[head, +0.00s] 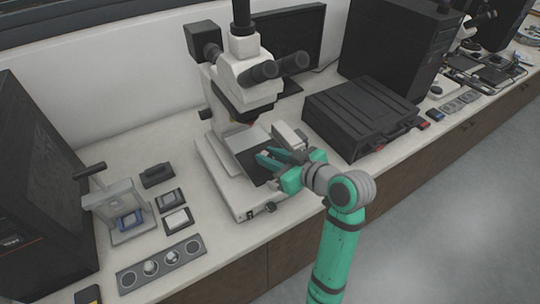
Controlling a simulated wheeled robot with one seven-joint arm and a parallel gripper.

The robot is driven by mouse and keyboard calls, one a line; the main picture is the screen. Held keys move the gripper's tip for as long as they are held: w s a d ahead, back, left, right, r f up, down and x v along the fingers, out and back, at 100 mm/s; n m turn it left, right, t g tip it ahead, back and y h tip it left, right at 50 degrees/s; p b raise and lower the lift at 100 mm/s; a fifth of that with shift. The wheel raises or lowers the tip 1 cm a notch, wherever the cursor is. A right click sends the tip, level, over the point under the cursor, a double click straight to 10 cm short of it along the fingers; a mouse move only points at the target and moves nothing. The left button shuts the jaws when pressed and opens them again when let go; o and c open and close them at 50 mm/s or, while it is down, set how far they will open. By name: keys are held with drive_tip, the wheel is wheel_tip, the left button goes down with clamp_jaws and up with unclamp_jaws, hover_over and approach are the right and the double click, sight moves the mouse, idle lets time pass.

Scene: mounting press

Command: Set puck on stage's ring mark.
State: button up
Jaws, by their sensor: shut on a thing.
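My teal gripper (265,157) is at the microscope, with its fingers over the dark stage plate (249,161). It is shut on the puck, which is small and mostly hidden between the fingers. I cannot tell whether the puck touches the stage. The ring mark on the stage cannot be made out, being small or covered by the gripper. The white microscope (236,75) stands upright, with its head above and behind the gripper.
A grey holder (160,266) with round places, some bright, lies at the front left. A small press (118,207) stands behind it, near small dark-framed pads (178,220). A black case (362,116) sits right of the microscope. Bare bench (225,239) shows at the front.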

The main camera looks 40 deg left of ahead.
drive_tip(key=shift+f, duration=0.2)
drive_tip(key=o, duration=1)
drive_tip(key=shift+r, duration=0.25)
drive_tip(key=v, duration=1.2)
